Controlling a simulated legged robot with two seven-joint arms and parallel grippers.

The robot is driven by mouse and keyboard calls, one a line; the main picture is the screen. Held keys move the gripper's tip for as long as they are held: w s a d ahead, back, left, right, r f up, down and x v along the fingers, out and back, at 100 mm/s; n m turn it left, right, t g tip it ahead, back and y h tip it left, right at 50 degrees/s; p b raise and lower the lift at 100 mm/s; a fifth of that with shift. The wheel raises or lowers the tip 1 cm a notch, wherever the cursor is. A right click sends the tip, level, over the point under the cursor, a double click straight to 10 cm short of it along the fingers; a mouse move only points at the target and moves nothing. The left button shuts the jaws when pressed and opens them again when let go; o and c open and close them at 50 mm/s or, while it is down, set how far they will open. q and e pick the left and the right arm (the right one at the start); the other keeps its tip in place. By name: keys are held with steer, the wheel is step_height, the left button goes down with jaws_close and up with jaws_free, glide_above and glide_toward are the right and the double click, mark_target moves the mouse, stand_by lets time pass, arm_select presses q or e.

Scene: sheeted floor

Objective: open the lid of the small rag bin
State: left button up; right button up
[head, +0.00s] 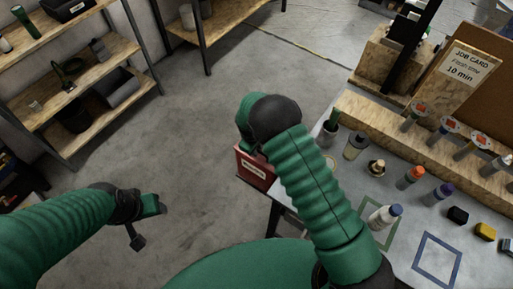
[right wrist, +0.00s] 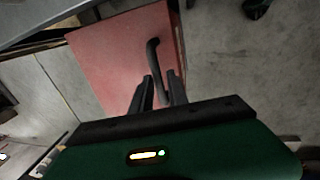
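The small rag bin (head: 256,170) is a red box with a white label, at the left edge of the workbench in the head view. My right arm hides part of it. In the right wrist view its red lid (right wrist: 105,62) looks flat and closed, with a dark curved handle (right wrist: 153,52) near one edge. My right gripper (right wrist: 160,82) is at the handle, fingers apart on either side of it; firm contact does not show. In the head view the right fingers are hidden behind the wrist. My left gripper (head: 150,224) is open and empty above the floor.
The workbench (head: 408,230) at right carries bottles, jars and small blocks, including a white bottle (head: 385,216). A job card (head: 466,66) stands behind. Wooden shelves (head: 75,85) stand at the left. The concrete floor (head: 200,130) between is clear.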

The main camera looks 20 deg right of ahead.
steer(key=shift+d, duration=0.2)
jaws_close()
steer(key=shift+s+d, duration=0.1)
steer(key=shift+d, duration=0.1)
steer(key=shift+a, duration=0.15)
steer(key=shift+s+f, duration=0.15)
stand_by(0.4)
